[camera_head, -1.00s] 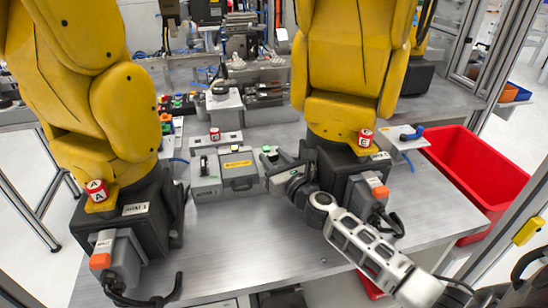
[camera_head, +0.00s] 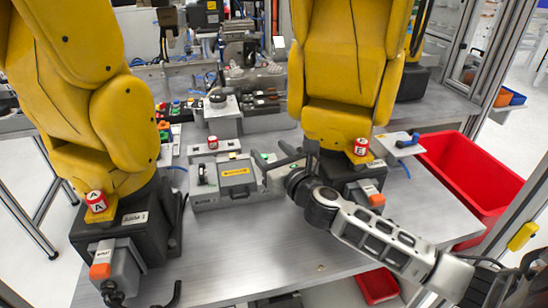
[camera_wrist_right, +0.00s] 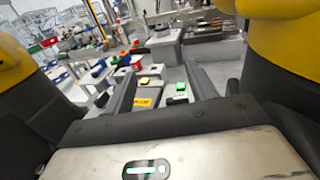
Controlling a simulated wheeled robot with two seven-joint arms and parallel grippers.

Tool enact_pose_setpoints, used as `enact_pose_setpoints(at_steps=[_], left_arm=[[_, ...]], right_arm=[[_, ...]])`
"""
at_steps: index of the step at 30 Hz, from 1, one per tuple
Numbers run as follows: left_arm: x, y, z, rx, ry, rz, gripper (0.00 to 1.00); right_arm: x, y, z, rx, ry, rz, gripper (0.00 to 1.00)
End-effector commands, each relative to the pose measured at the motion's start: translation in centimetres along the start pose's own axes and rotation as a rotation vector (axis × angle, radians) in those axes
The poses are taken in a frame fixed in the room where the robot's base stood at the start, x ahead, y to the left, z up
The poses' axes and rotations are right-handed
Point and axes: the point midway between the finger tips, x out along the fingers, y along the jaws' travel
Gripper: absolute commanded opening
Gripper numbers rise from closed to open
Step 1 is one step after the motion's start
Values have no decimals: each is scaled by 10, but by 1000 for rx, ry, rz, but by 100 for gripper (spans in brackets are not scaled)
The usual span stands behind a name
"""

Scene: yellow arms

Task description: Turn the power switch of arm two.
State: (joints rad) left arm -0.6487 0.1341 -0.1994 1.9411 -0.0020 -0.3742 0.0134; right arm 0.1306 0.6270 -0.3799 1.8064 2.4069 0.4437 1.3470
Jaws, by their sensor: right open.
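Two large yellow robot arms stand on the metal table: one at the left (camera_head: 70,70) and one at the right (camera_head: 345,70). A grey control box (camera_head: 235,178) with a yellow label sits between their bases, with a small black-and-white switch (camera_head: 203,174) at its left end. My right gripper (camera_head: 273,157) is open and empty at the box's right end, by a green part (camera_head: 262,157). I cannot tell which switch is arm two's. My left gripper is out of view.
Red-and-white cylinders stand by the left base (camera_head: 96,201) and the right base (camera_head: 362,146). A red bin (camera_head: 470,175) is beyond the table's right edge. The table front (camera_head: 250,250) is clear. A grey unit with a black knob (camera_head: 218,98) stands behind the box.

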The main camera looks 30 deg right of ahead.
Motion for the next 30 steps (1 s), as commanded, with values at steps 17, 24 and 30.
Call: enact_pose_setpoints(at_steps=[17,24,30], left_arm=[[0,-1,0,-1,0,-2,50],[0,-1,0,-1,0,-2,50],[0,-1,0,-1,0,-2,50]], right_arm=[[-92,47,61,1,2,1,56],[-100,51,65,-1,1,0,56],[-100,51,65,-1,1,0,51]])
